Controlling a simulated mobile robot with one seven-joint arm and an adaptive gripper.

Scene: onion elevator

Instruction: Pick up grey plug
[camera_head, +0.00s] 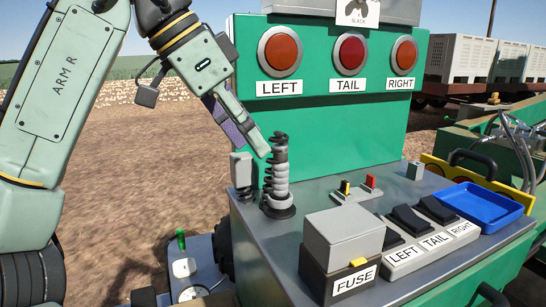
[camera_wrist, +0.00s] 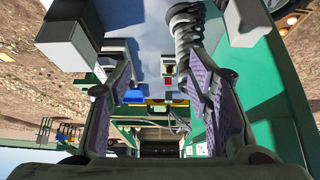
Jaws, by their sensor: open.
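A grey block with a dark ribbed lower part (camera_head: 241,170), which may be the grey plug, stands at the left rear of the console, beside a dark ribbed column (camera_head: 278,172). My gripper (camera_head: 258,142) is angled down near the top of the column. In the wrist view my gripper (camera_wrist: 162,78) has its purple-padded fingers spread, with nothing held between them. The ribbed column (camera_wrist: 187,28) shows near the right finger, and a grey block (camera_wrist: 243,22) lies beyond it.
The grey FUSE box (camera_head: 342,240) stands at the console front. Black switches (camera_head: 410,219), a blue tray (camera_head: 481,203) and red and yellow levers (camera_head: 358,188) are to the right. The green panel (camera_head: 320,125) with three red lamps rises behind. Open ground lies left.

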